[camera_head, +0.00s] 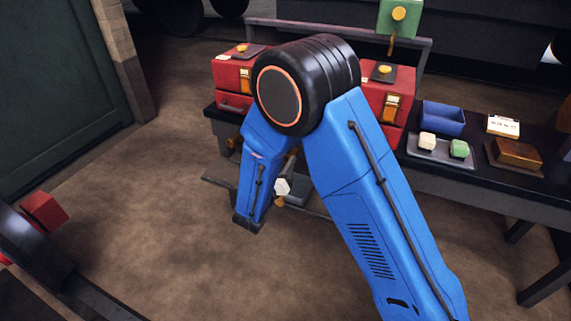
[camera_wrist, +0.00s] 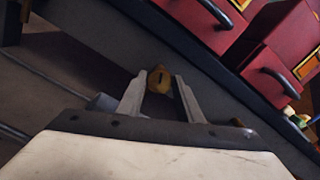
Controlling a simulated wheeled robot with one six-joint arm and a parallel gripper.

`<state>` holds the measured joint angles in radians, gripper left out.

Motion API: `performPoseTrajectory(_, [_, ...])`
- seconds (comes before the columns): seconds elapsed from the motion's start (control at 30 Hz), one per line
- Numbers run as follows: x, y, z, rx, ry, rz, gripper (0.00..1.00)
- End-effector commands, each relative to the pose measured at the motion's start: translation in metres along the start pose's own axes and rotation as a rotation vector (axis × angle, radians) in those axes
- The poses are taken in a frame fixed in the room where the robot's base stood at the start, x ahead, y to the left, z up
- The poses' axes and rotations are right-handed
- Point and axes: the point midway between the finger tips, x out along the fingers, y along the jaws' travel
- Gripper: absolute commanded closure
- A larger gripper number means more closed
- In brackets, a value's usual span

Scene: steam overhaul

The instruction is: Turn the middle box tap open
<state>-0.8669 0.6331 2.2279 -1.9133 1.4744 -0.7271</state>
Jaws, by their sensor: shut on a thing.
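In the wrist view, a small brass tap piece (camera_wrist: 160,79) with a dark slot sits between the two pale fingers of my gripper (camera_wrist: 161,86). The fingers are closed on it from both sides. I take it for the middle box tap, but its box is not clear in this view, and whether the tap is open cannot be told. In the head view, my blue arm and its black joint cover the middle of the bench front, hiding the middle box and most of my gripper. A small brass piece (camera_head: 232,143) shows below the left red box (camera_head: 232,76).
Another red box (camera_head: 385,108) stands right of my arm. The dark bench (camera_head: 425,167) carries a blue bin (camera_head: 443,118) and a tray (camera_head: 440,158) with two small blocks. A rail (camera_head: 216,183) runs low before the bench.

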Motion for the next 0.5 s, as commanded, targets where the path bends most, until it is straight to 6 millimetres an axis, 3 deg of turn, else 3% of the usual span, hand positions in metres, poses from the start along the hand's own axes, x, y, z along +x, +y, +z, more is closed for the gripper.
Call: performPoseTrajectory(0.5, [-0.0005, 0.0025, -0.0005, -0.491, 0.000, 0.001, 0.90])
